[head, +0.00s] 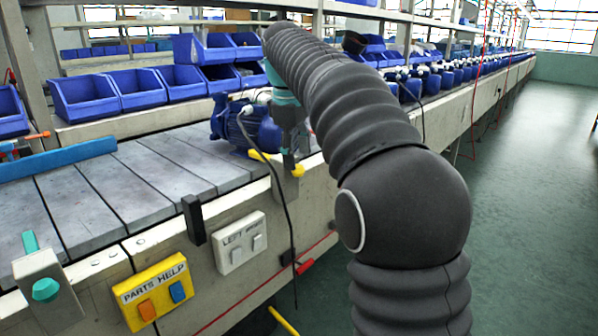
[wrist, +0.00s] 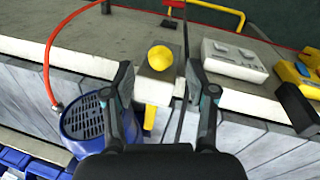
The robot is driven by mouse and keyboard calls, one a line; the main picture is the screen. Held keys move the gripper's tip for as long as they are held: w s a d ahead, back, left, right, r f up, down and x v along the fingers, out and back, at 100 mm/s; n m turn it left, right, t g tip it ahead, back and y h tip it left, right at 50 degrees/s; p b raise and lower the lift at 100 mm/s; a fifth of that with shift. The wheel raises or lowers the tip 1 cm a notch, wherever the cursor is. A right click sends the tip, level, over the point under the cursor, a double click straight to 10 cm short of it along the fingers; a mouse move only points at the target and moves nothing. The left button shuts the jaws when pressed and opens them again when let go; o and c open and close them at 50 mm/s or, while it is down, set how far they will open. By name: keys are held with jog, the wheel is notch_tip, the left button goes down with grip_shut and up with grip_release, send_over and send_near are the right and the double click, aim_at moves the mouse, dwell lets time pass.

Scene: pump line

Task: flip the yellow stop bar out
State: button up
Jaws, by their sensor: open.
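The yellow stop bar (head: 258,153) sits at the conveyor's near edge, partly hidden by my gripper in the head view. In the wrist view the bar (wrist: 149,120) reaches from a beige block (wrist: 154,89) towards the slats, beside the blue pump. Its round yellow knob (wrist: 160,58) is on the block. My gripper (head: 287,160) is over the block, pointing down. In the wrist view its two fingers (wrist: 160,77) are spread, one either side of the block and knob, with nothing held. Whether a finger touches the block cannot be told.
The blue pump (head: 250,125) stands on the slatted conveyor close to my gripper; it shows in the wrist view (wrist: 88,118). A teal-knobbed stop (head: 45,290), a dark post (head: 194,220), a white switch box (head: 240,243) and a yellow help box (head: 155,290) line the edge. A dark cable hangs beside the block.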

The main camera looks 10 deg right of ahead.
aim_at(298, 165)
jog(key=shift+w+d+f, duration=0.15)
jog(key=shift+f, duration=0.7)
jog(key=shift+w+d+f, duration=0.1)
jog(key=shift+f, duration=0.75)
grip_shut()
jog(key=shift+b, duration=0.3)
